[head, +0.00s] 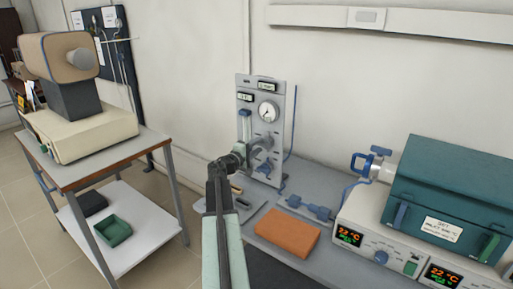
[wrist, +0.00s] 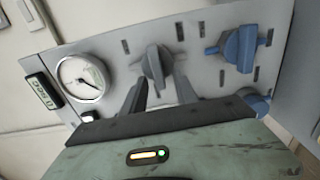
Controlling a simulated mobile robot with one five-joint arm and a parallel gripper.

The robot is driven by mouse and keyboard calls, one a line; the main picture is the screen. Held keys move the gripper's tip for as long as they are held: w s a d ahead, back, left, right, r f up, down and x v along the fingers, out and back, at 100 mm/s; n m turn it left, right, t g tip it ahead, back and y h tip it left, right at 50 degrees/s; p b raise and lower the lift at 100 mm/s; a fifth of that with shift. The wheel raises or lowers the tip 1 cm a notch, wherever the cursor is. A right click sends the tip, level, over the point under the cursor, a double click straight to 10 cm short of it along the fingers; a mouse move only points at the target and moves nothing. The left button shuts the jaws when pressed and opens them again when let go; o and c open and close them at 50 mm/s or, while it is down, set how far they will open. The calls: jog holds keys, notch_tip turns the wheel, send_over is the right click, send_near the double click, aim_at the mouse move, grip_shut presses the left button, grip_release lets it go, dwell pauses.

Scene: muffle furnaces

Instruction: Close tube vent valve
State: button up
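A grey upright gas panel (head: 246,130) stands against the wall and fills much of the wrist view (wrist: 205,75). It carries a grey valve handle (wrist: 155,66) and a blue valve handle (wrist: 240,48); in the head view the blue one (head: 262,168) sits low on the panel. I cannot read which is the tube vent valve. My gripper (head: 241,153) is in front of the panel. In the wrist view its dark fingers (wrist: 160,92) are apart, pointing at the grey handle, one towards each side. I cannot tell whether they touch it.
A round gauge (wrist: 82,78) is on the panel beside the grey handle. An orange block (head: 287,233) and blue fittings (head: 308,207) lie on the bench. A teal tube furnace (head: 450,190) stands right; a trolley (head: 155,140) with a beige device stands left.

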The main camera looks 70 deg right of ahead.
jog(key=v, duration=0.7)
jog(key=shift+a, duration=0.35)
jog(key=shift+w, duration=0.1)
